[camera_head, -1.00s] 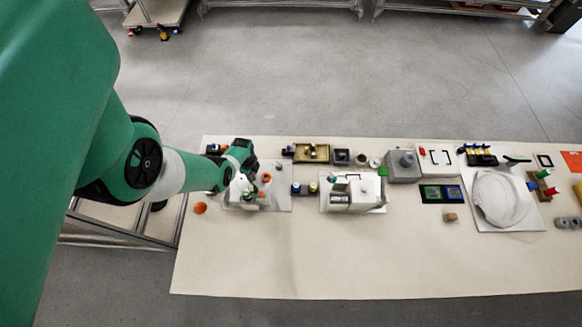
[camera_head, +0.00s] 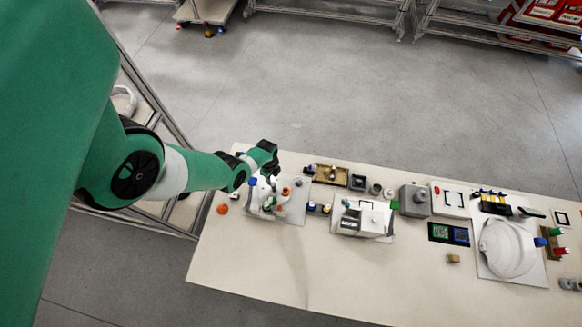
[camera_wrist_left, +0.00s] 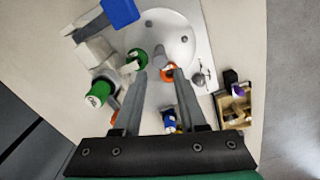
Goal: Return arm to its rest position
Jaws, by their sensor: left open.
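My left arm (camera_head: 205,170) comes in from the left and reaches over the left end of the table. My left gripper (camera_wrist_left: 158,74) is open in the left wrist view, with nothing visible held between its fingers. Its fingertips hover over a white plate (camera_wrist_left: 203,42), near a green ring-like part (camera_wrist_left: 137,57) and an orange part (camera_wrist_left: 168,70); I cannot tell whether they touch. In the head view its fingers are hard to make out among the white parts on the plate (camera_head: 297,213). My right gripper is not in view.
A tan tray (camera_head: 330,174), a white machine (camera_head: 362,222) and a helmet shell (camera_head: 508,248) stand farther right. The table's front strip (camera_head: 300,285) is clear.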

